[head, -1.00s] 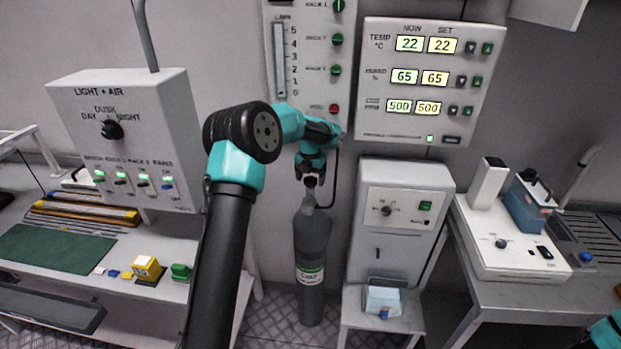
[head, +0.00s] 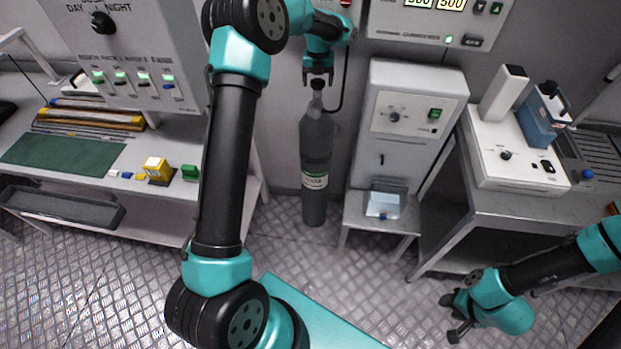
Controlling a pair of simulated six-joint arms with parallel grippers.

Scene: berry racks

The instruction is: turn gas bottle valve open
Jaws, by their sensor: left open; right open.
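The grey gas bottle (head: 316,150) stands upright on the floor against the back wall, with a pale and green label. Its dark valve (head: 317,84) is at the top, with a black hose rising from beside it. My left gripper (head: 318,80) points down at the valve from above. Its jaws are open, one on each side of the valve knob as seen here; I cannot tell whether they touch it. My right gripper (head: 452,318) is open and empty, low over the floor at the lower right, far from the bottle.
A grey cabinet (head: 418,75) with a dial and green switch stands on a small stand (head: 352,213) right of the bottle. A workbench (head: 200,200) is at left, another bench (head: 480,200) at right. The floor (head: 350,262) between is mostly clear.

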